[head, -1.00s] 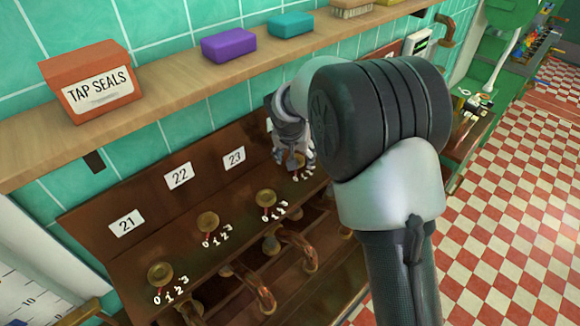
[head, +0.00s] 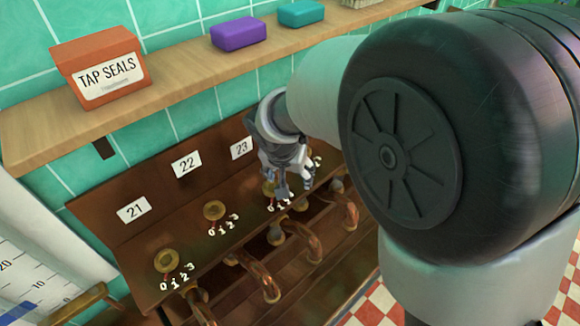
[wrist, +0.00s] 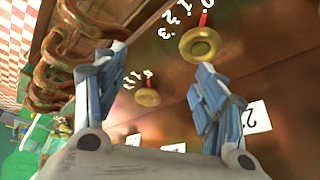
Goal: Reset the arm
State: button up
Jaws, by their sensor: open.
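My gripper (head: 287,180) hangs over the brown panel (head: 150,251), in front of the label 23 (head: 241,148). In the wrist view, my gripper (wrist: 160,85) has its two blue-grey fingers spread apart with nothing between them that it holds. A brass knob (wrist: 201,45) with a red pointer shows close to the right fingertip in that view, and another brass knob (wrist: 147,97) lies farther back between the fingers. In the head view, my gripper partly hides the knob below label 23. My arm covers the right side of the head view.
Knobs under labels 21 (head: 133,210) and 22 (head: 186,164) have dials marked 0 to 3. Copper pipes (head: 262,276) stick out below the panel. A shelf (head: 175,75) above bears an orange tap seals box (head: 101,68), a purple block (head: 240,33) and a teal block (head: 300,13).

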dwell(0.4)
jog(key=s+d+r+b, duration=0.4)
jog(key=s+d+r, duration=0.2)
jog(key=s+d, duration=0.45)
jog(key=s+d+f+n+b, duration=0.1)
jog(key=s+d, duration=0.2)
jog(key=s, duration=0.4)
jog(key=s+d+n+y+b, duration=0.1)
jog(key=s+d+b, duration=0.1)
jog(key=s, duration=0.5)
jog(key=shift+s+d+f, duration=0.25)
jog(key=shift+d+f, duration=0.1)
jog(key=shift+d, duration=0.3)
jog(key=shift+c, duration=0.4)
